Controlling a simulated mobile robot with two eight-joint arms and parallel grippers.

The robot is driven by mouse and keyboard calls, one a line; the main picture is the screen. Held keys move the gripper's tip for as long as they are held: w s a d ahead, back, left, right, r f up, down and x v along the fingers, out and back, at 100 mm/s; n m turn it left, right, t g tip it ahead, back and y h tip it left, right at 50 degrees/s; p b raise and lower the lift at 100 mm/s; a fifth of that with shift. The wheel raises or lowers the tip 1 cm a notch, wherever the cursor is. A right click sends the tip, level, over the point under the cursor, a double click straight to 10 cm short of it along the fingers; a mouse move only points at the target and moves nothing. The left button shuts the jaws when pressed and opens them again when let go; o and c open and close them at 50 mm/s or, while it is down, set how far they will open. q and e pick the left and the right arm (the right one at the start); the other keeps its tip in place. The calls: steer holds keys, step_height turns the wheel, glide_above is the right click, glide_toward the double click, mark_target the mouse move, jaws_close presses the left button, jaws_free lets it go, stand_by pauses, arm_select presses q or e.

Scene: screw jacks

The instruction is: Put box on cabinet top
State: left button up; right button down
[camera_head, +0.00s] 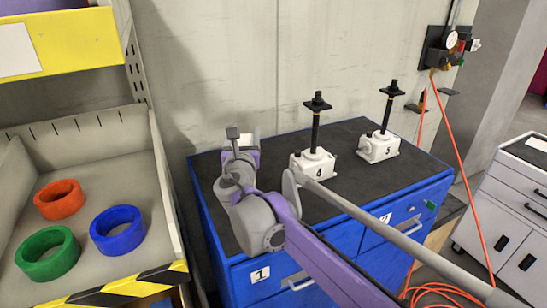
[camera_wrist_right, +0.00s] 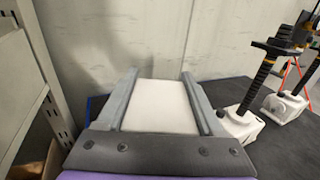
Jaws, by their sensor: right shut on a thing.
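My right gripper (camera_head: 241,143) is over the back left part of the blue cabinet (camera_head: 235,285), which has a dark top (camera_head: 345,190). In the right wrist view, its two grey fingers (camera_wrist_right: 160,95) are shut on the sides of a white box (camera_wrist_right: 160,108). In the head view only a small piece of the white box (camera_head: 248,141) shows; my gripper and arm hide the rest. I cannot tell whether the box touches the cabinet top. My left gripper is not in view.
Two white screw jacks, marked 4 (camera_head: 314,165) and 5 (camera_head: 379,148), stand upright on the cabinet top, right of my gripper. A wall (camera_head: 215,60) rises behind. A shelf tray (camera_head: 95,265) with colored rings is at left. Orange hoses (camera_head: 458,160) hang at right.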

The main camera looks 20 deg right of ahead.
steer(key=shift+f, duration=3.35)
steer(key=shift+f+b, duration=0.2)
steer(key=shift+b, duration=0.1)
jaws_free()
steer(key=shift+r, duration=0.15)
steer(key=shift+s+a, duration=0.15)
steer(key=shift+s, duration=0.2)
steer(key=v, duration=1.1)
steer(key=shift+s, duration=0.2)
